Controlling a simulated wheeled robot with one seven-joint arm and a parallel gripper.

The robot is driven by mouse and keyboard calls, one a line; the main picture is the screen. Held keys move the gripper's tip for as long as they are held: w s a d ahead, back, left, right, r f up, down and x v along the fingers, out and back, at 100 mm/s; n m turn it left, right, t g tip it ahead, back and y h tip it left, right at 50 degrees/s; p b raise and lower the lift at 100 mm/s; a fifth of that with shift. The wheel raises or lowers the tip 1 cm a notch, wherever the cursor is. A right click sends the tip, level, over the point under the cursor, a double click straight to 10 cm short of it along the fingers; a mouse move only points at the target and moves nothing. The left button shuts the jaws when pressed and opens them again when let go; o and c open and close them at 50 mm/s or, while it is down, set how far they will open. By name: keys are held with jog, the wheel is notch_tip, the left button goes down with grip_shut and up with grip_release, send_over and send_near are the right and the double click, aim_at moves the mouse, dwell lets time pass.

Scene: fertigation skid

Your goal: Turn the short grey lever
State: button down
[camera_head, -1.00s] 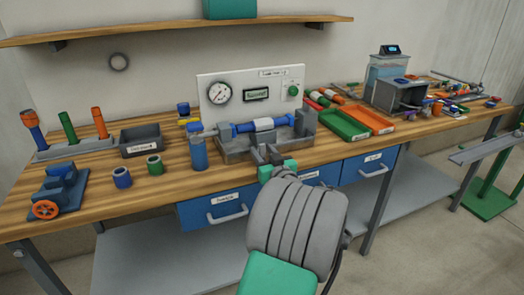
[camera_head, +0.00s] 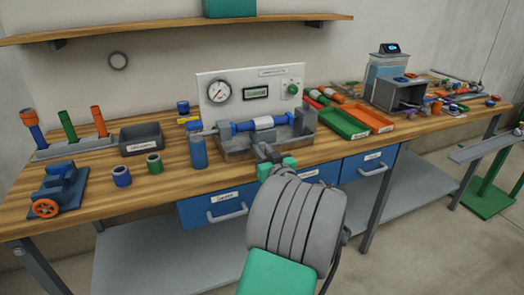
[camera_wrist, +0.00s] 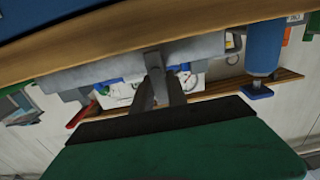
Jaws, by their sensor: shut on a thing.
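The short grey lever (camera_wrist: 153,61) shows in the wrist view as a small grey piece between my fingertips, under the grey fixture. My gripper (camera_wrist: 160,82) is shut on it. In the head view my gripper (camera_head: 266,154) is at the front of the grey fixture (camera_head: 238,152), which holds a blue and white cylinder (camera_head: 262,124). My fingers and wrist hide most of the lever there, so its angle is hard to tell.
A blue upright cylinder (camera_head: 198,152) stands left of the fixture. A panel with a gauge (camera_head: 218,91) stands behind it. Green (camera_head: 343,126) and orange (camera_head: 369,118) trays lie to the right. Blue drawers (camera_head: 221,207) hang below the bench edge.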

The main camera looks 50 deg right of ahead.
jog(key=shift+s+d+m, duration=0.1)
jog(key=shift+m, duration=0.2)
jog(key=m, duration=0.4)
jog(key=shift+s+d+f+m, duration=0.1)
jog(key=shift+s+d+m, duration=0.1)
jog(key=shift+d+m, duration=0.15)
jog(key=m, duration=0.3)
jog(key=shift+s+d+f+m, duration=0.15)
jog(key=shift+d+f+m, duration=0.05)
jog(key=shift+d+m, duration=0.1)
jog(key=m, duration=0.1)
jog(key=m+p, duration=0.1)
jog(key=m, duration=0.1)
jog(key=m+p, duration=0.1)
jog(key=shift+s+d+f+m, duration=0.15)
jog(key=shift+f+m, duration=0.1)
jog(key=shift+f, duration=0.05)
jog(key=shift+d+f+m+p, duration=0.1)
jog(key=shift+f+m+p, duration=0.2)
jog(key=shift+m+p, duration=0.55)
jog(key=shift+f+m+p, duration=0.25)
jog(key=shift+m+p, duration=0.05)
jog(key=shift+m, duration=1.05)
jog(key=c, duration=1.3)
grip_release()
jog(key=shift+f, duration=0.1)
